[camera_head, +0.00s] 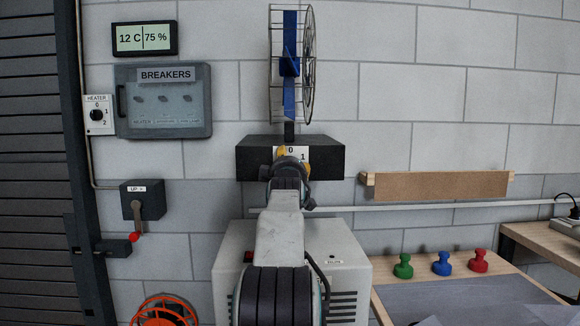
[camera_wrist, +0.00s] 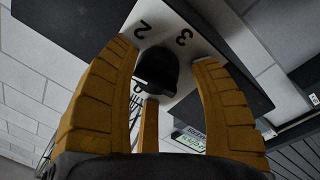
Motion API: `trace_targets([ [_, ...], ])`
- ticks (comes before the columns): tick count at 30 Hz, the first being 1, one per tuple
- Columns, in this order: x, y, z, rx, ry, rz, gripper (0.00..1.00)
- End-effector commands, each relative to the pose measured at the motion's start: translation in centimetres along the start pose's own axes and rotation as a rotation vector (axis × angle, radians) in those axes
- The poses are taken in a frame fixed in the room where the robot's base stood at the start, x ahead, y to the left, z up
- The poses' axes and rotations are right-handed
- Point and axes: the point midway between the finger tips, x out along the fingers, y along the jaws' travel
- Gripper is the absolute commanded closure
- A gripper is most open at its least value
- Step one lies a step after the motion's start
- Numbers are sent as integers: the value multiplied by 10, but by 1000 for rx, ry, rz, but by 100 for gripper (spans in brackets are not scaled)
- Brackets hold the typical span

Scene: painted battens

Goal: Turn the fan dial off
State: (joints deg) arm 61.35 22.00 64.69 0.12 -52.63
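The blue fan (camera_head: 289,66) in its wire cage stands on a dark box (camera_head: 255,158) against the wall. In the wrist view the black fan dial (camera_wrist: 157,68) sits on the plate (camera_wrist: 195,47), with 2 and 3 readable. Its pointing direction is not clear. My gripper (camera_head: 294,155) is at the box front. Its yellow fingers (camera_wrist: 166,62) are spread around the dial, with visible gaps on both sides.
A heater dial (camera_head: 96,115), breaker box (camera_head: 163,101) and display (camera_head: 144,39) are on the wall at left. A lever switch (camera_head: 143,202) is below them. A grey cabinet (camera_head: 230,262) stands under the fan. Green, blue and red knobbed pieces (camera_head: 442,263) stand on the right bench.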

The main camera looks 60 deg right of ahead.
Motion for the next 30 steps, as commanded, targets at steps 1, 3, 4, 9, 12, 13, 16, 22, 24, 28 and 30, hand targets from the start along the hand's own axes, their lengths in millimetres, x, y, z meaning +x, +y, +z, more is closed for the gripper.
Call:
trace_targets([
  [1,0,0,1,0,-2,-1,38],
  [3,0,0,2,0,-3,-1,36],
  [4,0,0,2,0,-3,-1,36],
  [9,0,-1,2,0,-4,-2,36],
  [12,-2,0,2,0,-4,-2,36],
  [13,-3,0,2,0,-5,-2,36],
  [16,-8,0,2,0,-4,-1,36],
  [22,-30,0,2,0,-4,-2,36],
  [24,-39,0,1,0,-3,-1,36],
  [28,-58,0,1,0,-3,-1,36],
  [30,-68,0,1,0,-3,-2,36],
])
